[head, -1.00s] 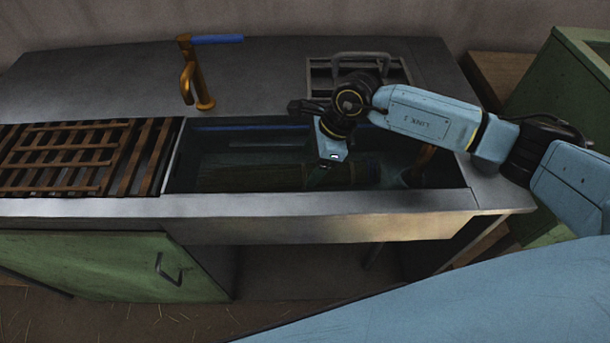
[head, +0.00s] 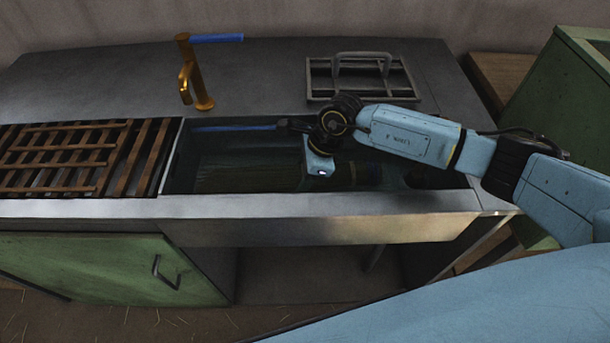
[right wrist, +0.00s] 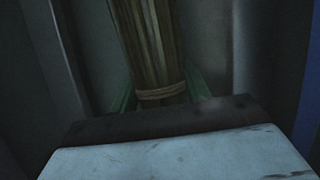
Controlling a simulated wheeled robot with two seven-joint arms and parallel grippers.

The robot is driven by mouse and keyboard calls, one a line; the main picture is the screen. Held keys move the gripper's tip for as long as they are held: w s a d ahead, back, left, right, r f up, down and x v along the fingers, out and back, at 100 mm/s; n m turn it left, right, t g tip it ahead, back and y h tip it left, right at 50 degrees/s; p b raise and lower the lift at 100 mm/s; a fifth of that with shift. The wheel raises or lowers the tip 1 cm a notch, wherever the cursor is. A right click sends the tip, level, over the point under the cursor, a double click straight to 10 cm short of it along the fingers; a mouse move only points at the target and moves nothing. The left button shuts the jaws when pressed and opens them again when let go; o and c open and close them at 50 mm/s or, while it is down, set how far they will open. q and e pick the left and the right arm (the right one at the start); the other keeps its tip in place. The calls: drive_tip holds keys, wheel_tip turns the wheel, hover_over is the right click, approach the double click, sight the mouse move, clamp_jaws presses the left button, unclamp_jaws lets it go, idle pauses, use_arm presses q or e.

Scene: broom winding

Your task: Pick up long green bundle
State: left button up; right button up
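The long bundle of green-brown stalks (head: 245,178) lies lengthwise in the dark sink basin and is dim. In the right wrist view the bundle (right wrist: 152,45) runs away from the camera, with a tie band (right wrist: 161,92) around it near my gripper. My right gripper (head: 315,185) is lowered into the basin over the bundle's right part. In the right wrist view its green fingers (right wrist: 160,88) stand apart, one on each side of the bundle; the fingertips are partly hidden, and contact is unclear. My left gripper is not in view.
The basin (head: 181,165) has a steel front rim (head: 330,204). A brown slatted rack (head: 60,160) lies left of it. An orange tap with a blue spout (head: 190,80) stands behind. A metal rack (head: 360,72) sits behind my right arm. A blue bar (head: 235,128) runs along the basin's back.

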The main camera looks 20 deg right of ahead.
drive_tip(key=shift+c, duration=1.2)
drive_tip(key=shift+r, duration=0.15)
